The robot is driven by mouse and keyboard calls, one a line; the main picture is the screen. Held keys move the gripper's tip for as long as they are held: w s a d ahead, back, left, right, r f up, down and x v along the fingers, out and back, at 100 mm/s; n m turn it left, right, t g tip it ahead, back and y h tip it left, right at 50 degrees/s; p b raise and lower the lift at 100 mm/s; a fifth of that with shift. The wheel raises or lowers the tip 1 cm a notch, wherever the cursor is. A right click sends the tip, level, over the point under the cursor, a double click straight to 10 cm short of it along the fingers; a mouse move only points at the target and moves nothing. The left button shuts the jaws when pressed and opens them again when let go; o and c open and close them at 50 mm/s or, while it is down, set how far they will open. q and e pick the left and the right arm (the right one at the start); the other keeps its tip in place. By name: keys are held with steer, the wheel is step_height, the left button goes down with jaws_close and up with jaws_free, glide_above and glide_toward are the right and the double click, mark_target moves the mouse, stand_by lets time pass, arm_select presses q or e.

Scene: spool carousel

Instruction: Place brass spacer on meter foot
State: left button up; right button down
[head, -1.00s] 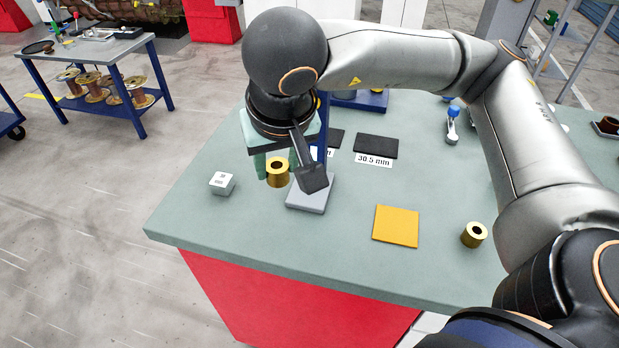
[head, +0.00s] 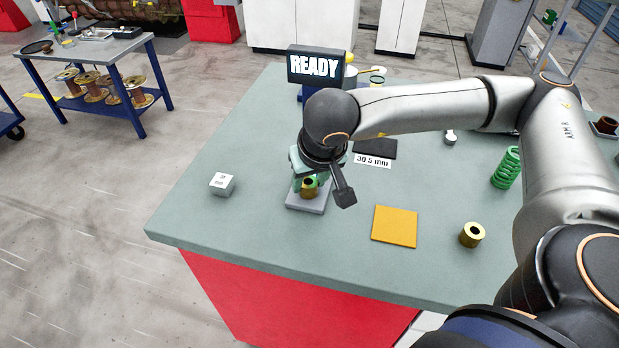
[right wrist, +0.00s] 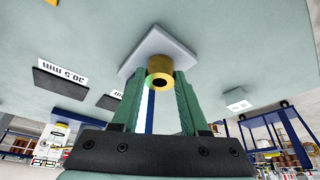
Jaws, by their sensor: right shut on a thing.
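The brass spacer (head: 309,191) is a short gold cylinder with a hole, held upright between the green fingers of my right gripper (head: 308,184). The grey square meter foot (head: 306,207) lies directly under it on the bench. In the right wrist view the spacer (right wrist: 160,64) overlaps the pale foot (right wrist: 145,53), with the fingers of the right gripper (right wrist: 158,82) on both sides. Whether the spacer touches the foot is hard to tell. My wrist hides the back of the foot. My left gripper is out of view.
A second brass piece (head: 472,235) stands at the right, near an orange pad (head: 395,227). A green spring (head: 507,167) is behind it. A small white block (head: 222,184) stands left of the foot. A display reading READY (head: 315,67) and a dark pad (head: 375,148) are behind.

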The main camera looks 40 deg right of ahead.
steer(key=shift+f+b, duration=0.2)
steer(key=shift+b, duration=0.1)
steer(key=shift+c, duration=2.1)
jaws_free()
steer(key=shift+r, duration=0.1)
steer(key=shift+r, duration=0.1)
steer(key=shift+r+p, duration=0.25)
steer(key=shift+p, duration=0.25)
steer(key=v, duration=1.1)
steer(key=shift+s+r, duration=0.2)
steer(key=shift+r, duration=0.1)
steer(key=shift+a, duration=0.15)
